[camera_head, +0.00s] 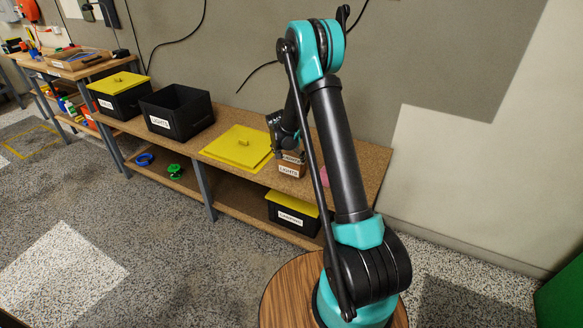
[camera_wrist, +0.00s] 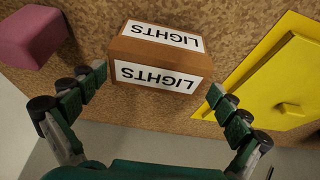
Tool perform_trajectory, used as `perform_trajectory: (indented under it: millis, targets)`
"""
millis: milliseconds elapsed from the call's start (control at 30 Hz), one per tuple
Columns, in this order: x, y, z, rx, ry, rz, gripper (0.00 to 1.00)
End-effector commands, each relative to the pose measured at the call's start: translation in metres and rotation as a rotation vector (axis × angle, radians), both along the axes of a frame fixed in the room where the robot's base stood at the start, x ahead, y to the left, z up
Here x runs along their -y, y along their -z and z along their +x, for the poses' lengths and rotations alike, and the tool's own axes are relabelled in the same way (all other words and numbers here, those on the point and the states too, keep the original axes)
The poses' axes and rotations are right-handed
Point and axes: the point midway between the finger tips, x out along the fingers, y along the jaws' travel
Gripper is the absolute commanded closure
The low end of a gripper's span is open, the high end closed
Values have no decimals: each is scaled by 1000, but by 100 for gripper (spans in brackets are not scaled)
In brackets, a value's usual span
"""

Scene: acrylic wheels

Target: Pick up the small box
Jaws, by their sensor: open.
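The small box (camera_wrist: 160,62) is brown with white "LIGHTS" labels on two faces. It stands on the wooden bench top (camera_head: 229,119). In the head view the small box (camera_head: 290,165) sits near the bench's front edge, partly hidden by my arm. In the wrist view my gripper (camera_wrist: 157,92) is open, with one green-padded finger to the left of the box and one to the right. The box lies ahead of the fingertips, between their lines.
A yellow lid (camera_head: 238,147) lies left of the box. A pink block (camera_wrist: 32,36) is on its other side. An open black bin (camera_head: 177,113) and a yellow-lidded bin (camera_head: 119,96) stand farther left. Another yellow-lidded bin (camera_head: 292,215) is on the lower shelf.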

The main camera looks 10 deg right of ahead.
Motion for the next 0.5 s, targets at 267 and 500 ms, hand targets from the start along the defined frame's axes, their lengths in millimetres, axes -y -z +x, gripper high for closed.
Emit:
perform_trajectory:
  millis: [267,500]
  targets:
    - [5,17,6,0,2,1,0]
    - [14,46,17,0,1,0,0]
